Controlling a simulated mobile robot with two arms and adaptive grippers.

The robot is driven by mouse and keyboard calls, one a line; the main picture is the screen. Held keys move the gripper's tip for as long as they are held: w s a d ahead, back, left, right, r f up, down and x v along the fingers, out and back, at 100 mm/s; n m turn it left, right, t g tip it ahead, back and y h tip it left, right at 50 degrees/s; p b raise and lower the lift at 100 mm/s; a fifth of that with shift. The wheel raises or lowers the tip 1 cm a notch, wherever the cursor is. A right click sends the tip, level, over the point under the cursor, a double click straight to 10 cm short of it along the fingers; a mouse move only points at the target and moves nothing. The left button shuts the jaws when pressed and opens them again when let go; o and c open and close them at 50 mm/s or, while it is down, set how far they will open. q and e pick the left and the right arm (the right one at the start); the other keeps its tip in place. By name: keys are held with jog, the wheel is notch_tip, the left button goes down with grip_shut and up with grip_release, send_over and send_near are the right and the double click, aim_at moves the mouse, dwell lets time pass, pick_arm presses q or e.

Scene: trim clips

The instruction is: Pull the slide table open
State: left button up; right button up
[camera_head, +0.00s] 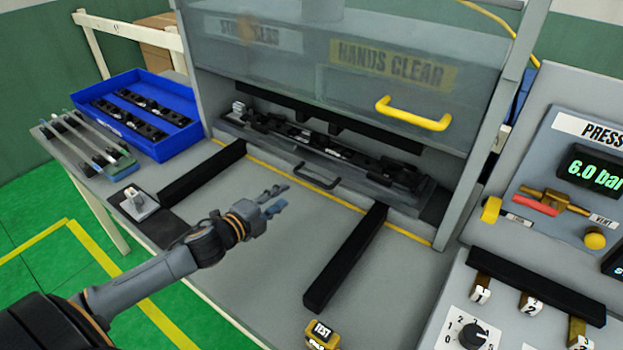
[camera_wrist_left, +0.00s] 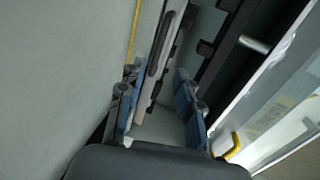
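The slide table (camera_head: 345,186) sits inside the grey press under the raised clear guard, with black fixtures along its top. Its dark handle (camera_head: 317,177) is on the front face; a dark bar that looks like this handle (camera_wrist_left: 160,58) shows in the left wrist view. My left gripper (camera_head: 278,200) is in front of the press, to the left of the handle and apart from it. Its fingers (camera_wrist_left: 158,105) are spread with nothing between them. My right gripper is not in view.
Two black rails (camera_head: 203,172) (camera_head: 346,258) run forward on the grey bench. A blue tray (camera_head: 150,147) with black trim parts stands left. The guard has a yellow handle (camera_head: 412,115). A yellow TEST button box (camera_head: 321,335) is at the front, with control panels (camera_head: 520,305) on the right.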

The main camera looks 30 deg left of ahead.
pick_arm(q)
send_near(307, 180)
jog(key=shift+r+p+x, duration=0.25)
jog(key=shift+p+x, duration=0.1)
jog(key=shift+x, duration=0.75)
jog(key=x, duration=0.4)
jog(key=shift+w+f+p, duration=0.2)
jog(key=shift+w+p, duration=0.15)
jog(key=shift+w, duration=0.05)
jog(key=x, duration=0.3)
jog(key=shift+f, duration=0.1)
jog(key=shift+w+d, duration=0.1)
jog(key=shift+w, duration=0.15)
jog(key=shift+w+f, duration=0.1)
jog(key=c, duration=0.6)
grip_shut()
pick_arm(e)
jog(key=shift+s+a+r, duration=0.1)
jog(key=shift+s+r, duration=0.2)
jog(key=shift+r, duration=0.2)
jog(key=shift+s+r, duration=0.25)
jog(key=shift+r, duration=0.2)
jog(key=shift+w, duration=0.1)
